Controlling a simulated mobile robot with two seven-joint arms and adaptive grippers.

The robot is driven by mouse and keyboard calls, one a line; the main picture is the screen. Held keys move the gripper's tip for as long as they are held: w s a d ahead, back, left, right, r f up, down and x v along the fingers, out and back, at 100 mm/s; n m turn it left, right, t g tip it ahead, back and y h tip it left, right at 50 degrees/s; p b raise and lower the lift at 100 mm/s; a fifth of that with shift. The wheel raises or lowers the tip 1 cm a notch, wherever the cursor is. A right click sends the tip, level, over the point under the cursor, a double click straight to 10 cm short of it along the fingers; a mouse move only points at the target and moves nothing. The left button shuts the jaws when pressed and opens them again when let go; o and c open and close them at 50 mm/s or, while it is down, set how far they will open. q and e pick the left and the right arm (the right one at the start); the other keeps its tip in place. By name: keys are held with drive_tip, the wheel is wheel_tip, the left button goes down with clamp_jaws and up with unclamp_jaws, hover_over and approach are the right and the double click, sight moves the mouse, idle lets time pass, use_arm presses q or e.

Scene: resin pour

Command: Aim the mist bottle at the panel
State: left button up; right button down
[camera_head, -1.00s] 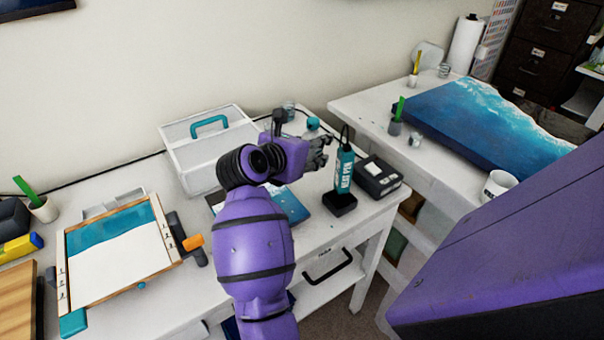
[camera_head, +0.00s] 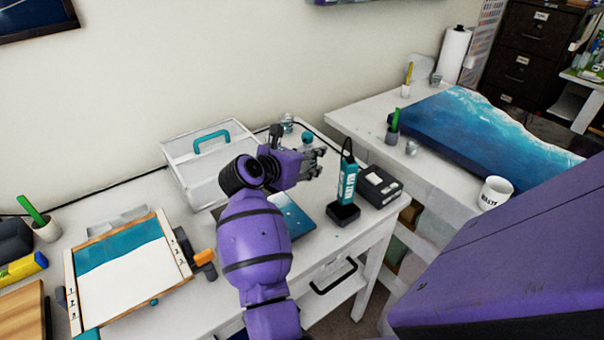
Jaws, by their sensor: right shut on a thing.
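My right gripper (camera_head: 314,163) is raised over the back right part of the left table, with its arm in front of it. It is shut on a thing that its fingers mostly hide. A small teal-topped piece (camera_head: 308,138) shows just above the fingers and looks like part of the mist bottle; I cannot tell which way the nozzle faces. A panel (camera_head: 128,275), teal at the back and white in front, lies in a wooden frame at the left, well away from the gripper. A blue panel (camera_head: 290,215) lies partly hidden behind my arm. My left gripper is not seen.
A teal heat pen (camera_head: 347,182) stands in a dark base beside a black box (camera_head: 380,186). A white case (camera_head: 192,163) stands behind my arm. A large ocean panel (camera_head: 480,130) and a mug (camera_head: 495,192) are on the right table.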

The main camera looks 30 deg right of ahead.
drive_tip(key=w+f+b, duration=0.1)
drive_tip(key=f, duration=0.2)
drive_tip(key=w+f+b, duration=0.2)
drive_tip(key=f, duration=0.1)
drive_tip(key=w+d+f+b, duration=0.1)
drive_tip(key=f, duration=0.2)
drive_tip(key=shift+w, duration=0.2)
drive_tip(key=shift+f+b, duration=0.1)
drive_tip(key=shift+b, duration=0.25)
drive_tip(key=shift+r, duration=0.25)
drive_tip(key=shift+f, duration=0.2)
drive_tip(key=c, duration=1.5)
unclamp_jaws()
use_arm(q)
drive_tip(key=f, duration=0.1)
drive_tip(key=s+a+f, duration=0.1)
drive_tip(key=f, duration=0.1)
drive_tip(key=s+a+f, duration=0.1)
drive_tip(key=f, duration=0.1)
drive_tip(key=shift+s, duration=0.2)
use_arm(e)
drive_tip(key=o, duration=0.4)
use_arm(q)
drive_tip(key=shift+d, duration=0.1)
